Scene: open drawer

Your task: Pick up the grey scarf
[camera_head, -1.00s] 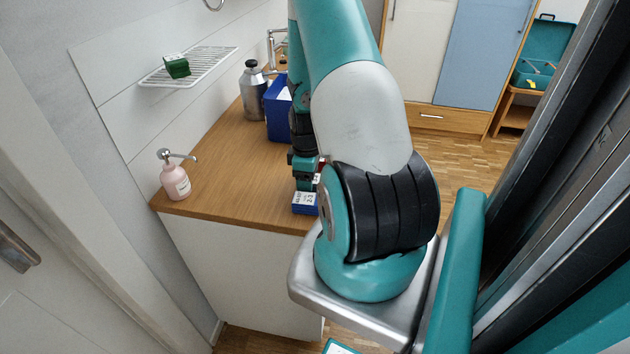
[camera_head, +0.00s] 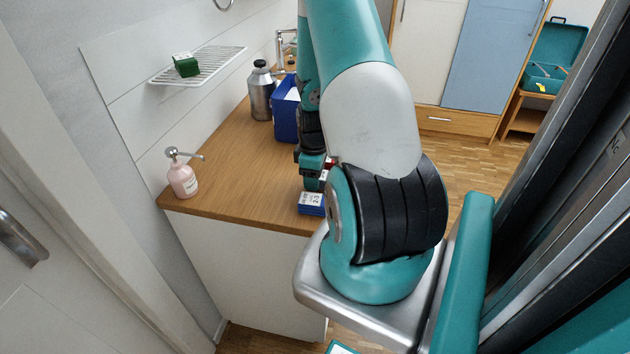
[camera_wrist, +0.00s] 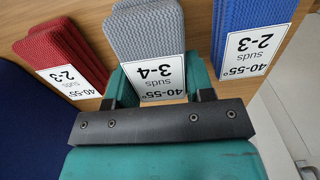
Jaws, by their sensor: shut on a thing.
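The grey scarf (camera_wrist: 145,28) is a folded knit with a white label reading 3-4. In the wrist view it lies between the two fingers of my gripper (camera_wrist: 160,82), which is shut on its labelled end. In the head view my gripper (camera_head: 313,180) is low over the near end of the wooden counter, partly behind my arm. The grey scarf cannot be made out there.
A red scarf (camera_wrist: 60,50) and a blue scarf (camera_wrist: 245,35), both labelled 2-3, lie either side of the grey one. The counter (camera_head: 235,165) also holds a pink soap bottle (camera_head: 183,180), metal bottle (camera_head: 261,92) and blue bin (camera_head: 286,115). The counter's middle is clear.

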